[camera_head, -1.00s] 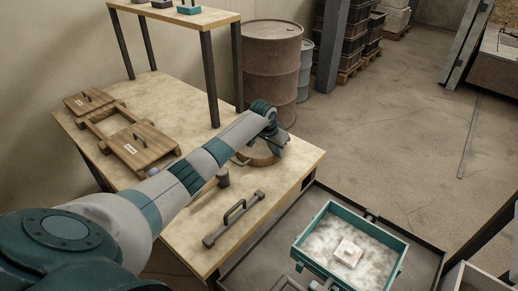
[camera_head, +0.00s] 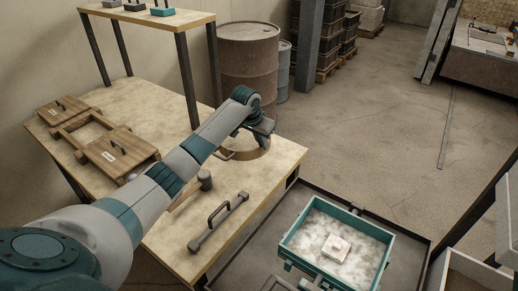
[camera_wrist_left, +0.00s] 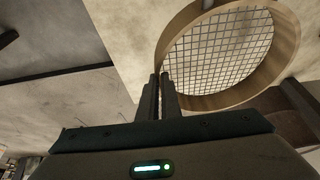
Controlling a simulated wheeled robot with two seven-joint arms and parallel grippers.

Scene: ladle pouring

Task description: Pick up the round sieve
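The round sieve (camera_head: 251,155) has a tan wooden rim and a wire mesh. In the head view it is at the far right part of the table, partly hidden by my left gripper (camera_head: 266,138). In the left wrist view the sieve's rim (camera_wrist_left: 285,62) and mesh fill the upper right. The fingers of my left gripper (camera_wrist_left: 161,80) are close together at the near left of the rim and appear shut on it. Whether the sieve is fully clear of the table is hard to tell. My right gripper is not in view.
A mallet (camera_head: 204,180) and a bar with a handle (camera_head: 218,222) lie on the table (camera_head: 275,178) in front. Wooden frames (camera_head: 115,152) lie at the left. A shelf (camera_head: 150,22) stands behind. A teal box (camera_head: 375,278) of pale powder is at the right.

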